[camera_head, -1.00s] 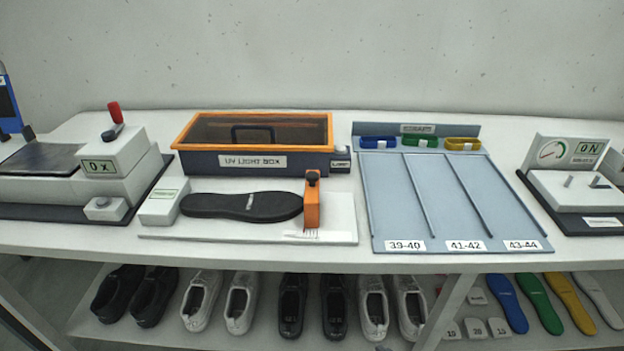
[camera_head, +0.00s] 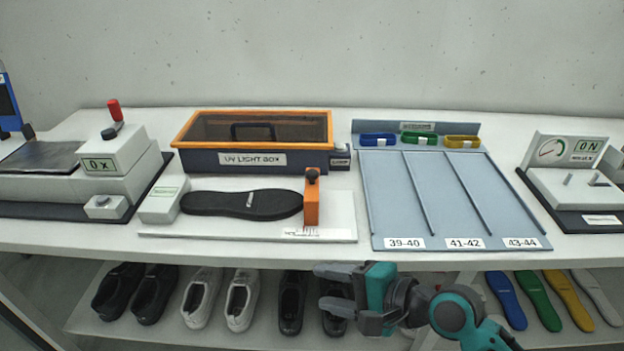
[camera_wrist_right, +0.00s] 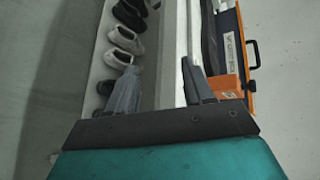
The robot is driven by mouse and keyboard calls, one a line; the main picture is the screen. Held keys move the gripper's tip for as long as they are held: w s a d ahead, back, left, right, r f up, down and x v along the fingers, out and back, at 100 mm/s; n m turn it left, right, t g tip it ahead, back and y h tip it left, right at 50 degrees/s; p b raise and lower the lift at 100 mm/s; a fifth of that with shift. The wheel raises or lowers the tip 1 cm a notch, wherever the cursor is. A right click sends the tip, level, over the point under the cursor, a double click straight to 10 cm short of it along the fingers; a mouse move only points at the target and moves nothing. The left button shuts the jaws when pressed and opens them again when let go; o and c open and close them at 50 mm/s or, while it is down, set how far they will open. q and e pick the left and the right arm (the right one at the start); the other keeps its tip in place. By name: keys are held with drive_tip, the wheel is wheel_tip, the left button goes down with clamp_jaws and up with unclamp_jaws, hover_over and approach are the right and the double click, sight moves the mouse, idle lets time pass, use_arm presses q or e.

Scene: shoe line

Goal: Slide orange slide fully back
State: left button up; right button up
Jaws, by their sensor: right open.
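The orange slide (camera_head: 311,203) stands upright on the white measuring board (camera_head: 270,235), at the right end of a black sole (camera_head: 241,204). A white block (camera_head: 163,201) is at the sole's left end. My right gripper (camera_head: 322,287) is open and empty, in front of the table's front edge and below the slide. In the right wrist view its two fingers (camera_wrist_right: 160,82) are spread apart, and the orange slide (camera_wrist_right: 228,88) shows just beyond the right finger. My left gripper is not in view.
Behind the board stands the UV light box (camera_head: 252,160) with an orange frame. To the right is a grey sorting tray (camera_head: 391,205) with several lanes. Shoes (camera_head: 198,298) stand on the shelf below. White board right of the slide is clear.

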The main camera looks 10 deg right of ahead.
drive_tip(key=w+d+r+m+t, duration=0.3)
drive_tip(key=w+r+m, duration=0.15)
drive_tip(key=m, duration=0.35)
drive_tip(key=m+t, duration=0.3)
drive_tip(key=m, duration=0.6)
approach(312, 172)
drive_tip(key=shift+h, duration=0.3)
drive_tip(key=x, duration=1)
drive_tip(key=shift+a+f, duration=0.1)
drive_tip(key=shift+f, duration=0.1)
drive_tip(key=shift+c, duration=0.4)
clamp_jaws()
